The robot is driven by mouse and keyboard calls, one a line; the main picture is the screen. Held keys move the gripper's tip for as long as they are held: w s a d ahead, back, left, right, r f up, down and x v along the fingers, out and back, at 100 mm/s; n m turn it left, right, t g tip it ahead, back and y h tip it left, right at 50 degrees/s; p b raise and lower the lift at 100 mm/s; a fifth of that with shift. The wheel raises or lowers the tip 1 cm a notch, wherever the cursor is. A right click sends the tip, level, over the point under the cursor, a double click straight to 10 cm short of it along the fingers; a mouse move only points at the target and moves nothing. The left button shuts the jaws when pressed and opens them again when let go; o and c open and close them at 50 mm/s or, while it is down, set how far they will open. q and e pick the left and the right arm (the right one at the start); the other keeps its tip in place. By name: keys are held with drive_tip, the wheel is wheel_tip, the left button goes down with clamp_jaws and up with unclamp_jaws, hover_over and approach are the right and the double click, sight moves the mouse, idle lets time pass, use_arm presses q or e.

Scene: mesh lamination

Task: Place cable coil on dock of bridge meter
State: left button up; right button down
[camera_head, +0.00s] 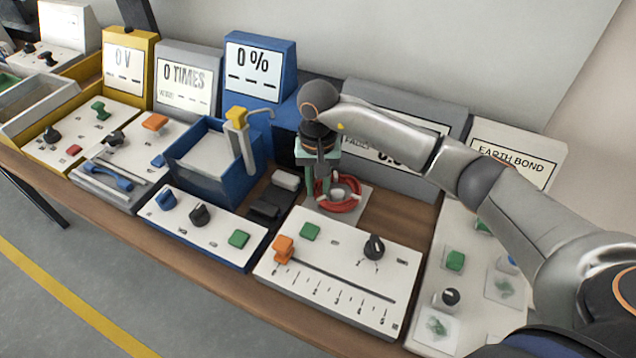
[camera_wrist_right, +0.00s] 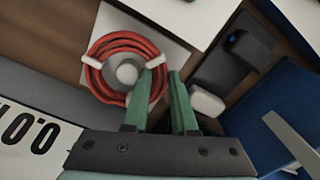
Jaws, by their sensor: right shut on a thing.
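The red cable coil (camera_head: 352,206), bound with pale ties, lies flat over a pale square plate (camera_head: 364,192) behind the slider panel of the grey meter (camera_head: 455,122). In the right wrist view the coil (camera_wrist_right: 92,78) surrounds a round grey hub (camera_wrist_right: 127,73); whether it rests fully on the plate (camera_wrist_right: 172,48) is unclear. My right gripper (camera_head: 319,194) points down at the coil's left side. Its green fingers (camera_wrist_right: 164,80) are close together on the coil's edge, with one finger over the ring. My arm hides part of the meter's display. My left gripper is out of view.
A black block (camera_head: 264,209) and a white block (camera_head: 285,179) sit left of the plate. The blue bin (camera_head: 203,180) with a yellow-topped post (camera_head: 238,135) stands further left. The slider panel (camera_head: 335,275) is in front. Bare wood shows right of the plate.

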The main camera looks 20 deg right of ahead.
drive_tip(key=shift+f+b, duration=0.55)
drive_tip(key=shift+b, duration=0.05)
drive_tip(key=c, duration=0.6)
unclamp_jaws()
drive_tip(key=shift+c, duration=0.2)
drive_tip(key=shift+d, duration=0.15)
wheel_tip(320, 180, up, 12)
drive_tip(key=b, duration=0.1)
drive_tip(key=shift+a+r, duration=0.25)
